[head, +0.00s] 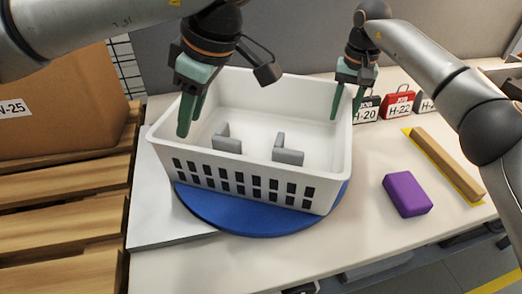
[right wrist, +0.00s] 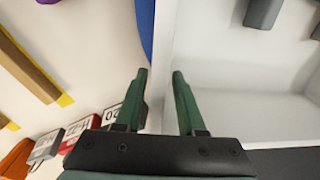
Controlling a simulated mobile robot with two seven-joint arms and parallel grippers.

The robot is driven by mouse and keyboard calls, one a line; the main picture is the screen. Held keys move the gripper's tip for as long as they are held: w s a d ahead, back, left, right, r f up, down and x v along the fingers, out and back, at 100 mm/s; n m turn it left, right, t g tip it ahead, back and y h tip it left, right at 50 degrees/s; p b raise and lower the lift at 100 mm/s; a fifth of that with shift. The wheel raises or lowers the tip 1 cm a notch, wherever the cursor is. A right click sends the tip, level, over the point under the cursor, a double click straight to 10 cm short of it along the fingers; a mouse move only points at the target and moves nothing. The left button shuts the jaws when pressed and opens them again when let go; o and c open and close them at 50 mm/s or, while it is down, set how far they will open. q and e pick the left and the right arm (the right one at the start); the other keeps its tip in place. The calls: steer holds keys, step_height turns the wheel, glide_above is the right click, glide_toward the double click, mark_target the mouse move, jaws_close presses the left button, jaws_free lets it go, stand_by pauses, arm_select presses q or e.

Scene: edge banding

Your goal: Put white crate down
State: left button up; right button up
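The white crate (head: 240,178) stands upright in the middle of the head view, on a blue round disc (head: 265,222). Two grey L-shaped pieces (head: 227,139) (head: 288,152) are inside it. My left gripper (head: 192,122) shows over the inner left side of the crate, its fingers a little apart with nothing seen between them. My right gripper (head: 346,108) is at the crate's right wall with its fingers apart. In the right wrist view its fingers (right wrist: 160,75) are parted on either side of the crate wall (right wrist: 200,35), with gaps visible.
A purple block (head: 407,194) and a wooden strip on yellow (head: 446,165) lie on the table to the right. Labelled cases, one red (head: 398,103), stand behind. A thin pale board (head: 165,210) lies left of the disc. A cardboard box (head: 60,105) sits on a wooden pallet at left.

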steer(key=r, duration=1)
steer(key=shift+s+d+r, duration=0.1)
steer(key=shift+d+r, duration=0.1)
steer(key=shift+r, duration=0.2)
